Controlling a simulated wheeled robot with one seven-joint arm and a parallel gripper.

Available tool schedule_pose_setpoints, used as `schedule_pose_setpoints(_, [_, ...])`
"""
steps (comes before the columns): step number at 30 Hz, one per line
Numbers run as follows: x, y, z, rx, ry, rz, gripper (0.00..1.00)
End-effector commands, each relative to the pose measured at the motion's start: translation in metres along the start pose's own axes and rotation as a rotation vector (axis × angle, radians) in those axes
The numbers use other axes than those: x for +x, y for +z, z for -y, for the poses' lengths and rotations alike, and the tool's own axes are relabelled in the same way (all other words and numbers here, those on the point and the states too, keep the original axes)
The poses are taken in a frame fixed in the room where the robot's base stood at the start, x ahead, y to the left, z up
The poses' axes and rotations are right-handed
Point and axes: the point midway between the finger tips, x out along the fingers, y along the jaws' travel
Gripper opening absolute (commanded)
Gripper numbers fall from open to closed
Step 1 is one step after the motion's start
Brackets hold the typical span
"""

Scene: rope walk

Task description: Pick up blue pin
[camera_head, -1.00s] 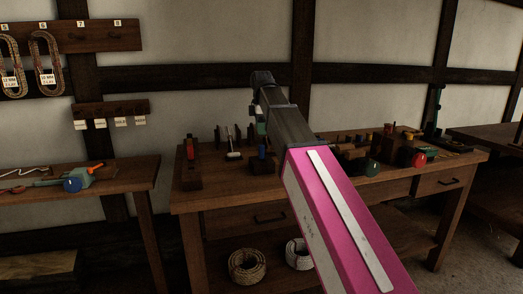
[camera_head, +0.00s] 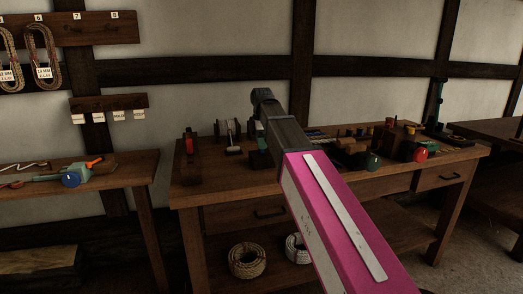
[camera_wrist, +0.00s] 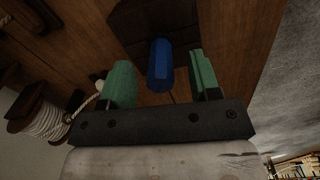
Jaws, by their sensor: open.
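The blue pin (camera_wrist: 160,66) shows in the wrist view, standing in a dark wooden block (camera_wrist: 150,20). It lies between the two green fingers of my gripper (camera_wrist: 161,82), with a gap on each side. The fingers are open and hold nothing. In the head view my arm hides the pin and its block. My gripper itself is mostly hidden there behind my own wrist, above the workbench (camera_head: 230,192).
A spool of white cord (camera_wrist: 38,118) is beside the left finger in the wrist view. In the head view, a red pin (camera_head: 189,144) stands left of my arm.

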Motion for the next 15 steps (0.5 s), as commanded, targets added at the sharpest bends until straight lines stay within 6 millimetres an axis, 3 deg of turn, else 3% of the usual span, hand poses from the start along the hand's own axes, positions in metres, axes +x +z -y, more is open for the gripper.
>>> schedule_pose_setpoints(4, [0.018, 0.0, 0.001, 0.0, -0.001, 0.0, 0.57])
schedule_pose_setpoints(12, [0.021, 0.0, 0.0, 0.0, 0.0, 0.0, 0.57])
schedule_pose_setpoints(15, [0.021, 0.0, 0.0, 0.0, 0.0, 0.0, 0.24])
